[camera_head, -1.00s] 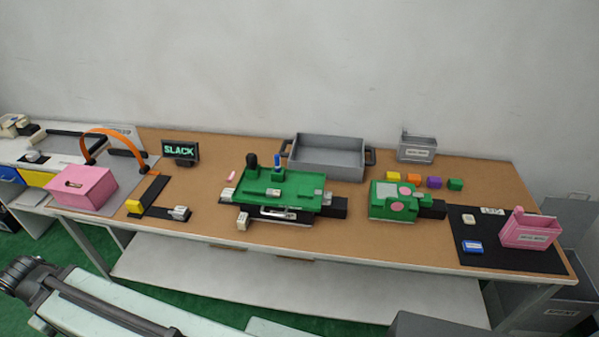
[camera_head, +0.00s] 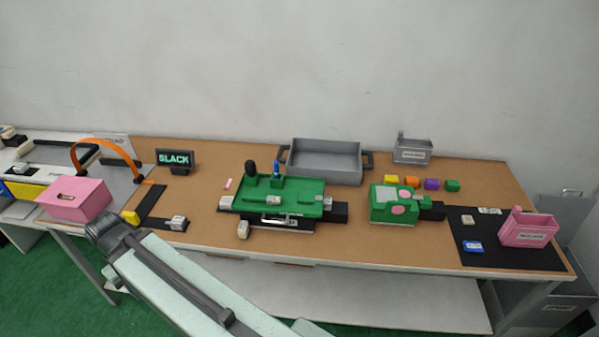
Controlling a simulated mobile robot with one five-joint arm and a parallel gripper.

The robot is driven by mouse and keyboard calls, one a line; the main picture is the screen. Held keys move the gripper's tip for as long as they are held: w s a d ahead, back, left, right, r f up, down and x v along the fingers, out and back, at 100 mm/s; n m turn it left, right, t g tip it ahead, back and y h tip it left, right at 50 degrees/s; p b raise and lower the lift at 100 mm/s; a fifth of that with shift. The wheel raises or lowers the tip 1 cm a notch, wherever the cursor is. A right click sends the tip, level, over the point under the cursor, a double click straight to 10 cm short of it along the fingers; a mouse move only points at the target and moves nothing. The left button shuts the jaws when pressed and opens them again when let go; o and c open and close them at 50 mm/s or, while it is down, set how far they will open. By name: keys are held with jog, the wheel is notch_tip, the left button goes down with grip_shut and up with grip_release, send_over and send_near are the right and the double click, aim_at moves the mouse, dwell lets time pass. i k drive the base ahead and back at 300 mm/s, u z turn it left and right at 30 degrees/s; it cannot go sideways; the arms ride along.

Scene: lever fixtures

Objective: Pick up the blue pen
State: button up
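A small blue upright item (camera_head: 276,170) stands at the back of the green tray-like fixture (camera_head: 305,191), in the middle of the table. It may be the blue pen; it is too small to tell its shape clearly. A dark rounded knob stands just left of it. My arm (camera_head: 190,282) reaches in from the bottom, and its dark joint (camera_head: 107,228) is at the table's front edge, near the pink box. I cannot make out gripper fingers in this view. The arm is well apart from the blue item.
A pink box (camera_head: 75,200), an orange arch (camera_head: 106,146) and a SLACK sign (camera_head: 175,159) are at left. A grey bin (camera_head: 325,160) stands behind the green fixture. Bare tabletop lies left of the fixture.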

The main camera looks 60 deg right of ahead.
aim_at(276, 163)
jog(key=z, duration=0.4)
jog(key=i, duration=1)
jog(key=u, duration=0.1)
